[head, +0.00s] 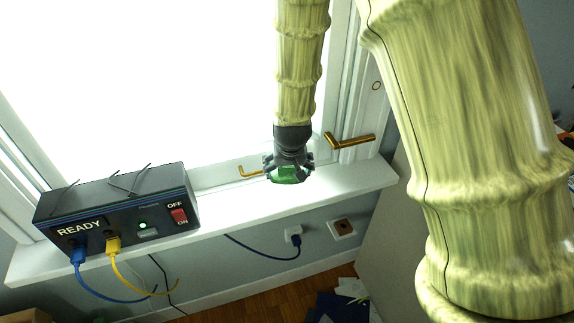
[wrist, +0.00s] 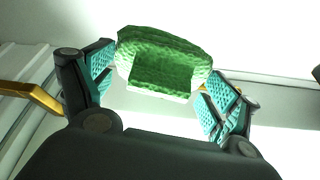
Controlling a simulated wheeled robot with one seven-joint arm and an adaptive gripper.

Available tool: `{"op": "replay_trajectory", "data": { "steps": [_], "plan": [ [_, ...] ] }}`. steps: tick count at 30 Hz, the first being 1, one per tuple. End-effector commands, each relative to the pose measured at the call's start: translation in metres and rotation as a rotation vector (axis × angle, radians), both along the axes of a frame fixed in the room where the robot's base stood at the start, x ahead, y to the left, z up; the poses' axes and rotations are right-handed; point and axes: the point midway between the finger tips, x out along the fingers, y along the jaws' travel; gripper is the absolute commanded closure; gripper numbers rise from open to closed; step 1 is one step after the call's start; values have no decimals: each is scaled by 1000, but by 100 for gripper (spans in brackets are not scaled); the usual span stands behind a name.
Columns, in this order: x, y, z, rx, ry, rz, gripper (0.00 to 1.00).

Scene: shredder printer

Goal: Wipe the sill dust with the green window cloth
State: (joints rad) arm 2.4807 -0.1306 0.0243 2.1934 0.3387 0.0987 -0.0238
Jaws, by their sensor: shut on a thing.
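The green window cloth (head: 287,174) is a small folded pad held by my gripper (head: 288,170), just above or on the white sill (head: 235,205); I cannot tell if it touches. In the wrist view, the green cloth (wrist: 165,65) sits between the two teal-padded fingers of my gripper (wrist: 160,85), with a pale lower edge showing. I cannot make out any dust on the bright sill.
A black box (head: 115,215) marked READY, with an OFF/ON switch and blue and yellow cables, stands on the sill to the left. Brass window handles (head: 350,140) are close to my gripper. A socket (head: 342,229) is on the wall below. The sill is clear between box and gripper.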

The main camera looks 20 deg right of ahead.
Motion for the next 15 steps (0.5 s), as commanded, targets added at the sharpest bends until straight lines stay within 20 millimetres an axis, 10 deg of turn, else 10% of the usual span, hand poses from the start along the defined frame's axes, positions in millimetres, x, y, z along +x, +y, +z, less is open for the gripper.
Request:
{"op": "replay_trajectory", "data": {
  "steps": [15],
  "plan": [
    [0, 0, -47, 0, 1, 0, 39]
  ]
}}
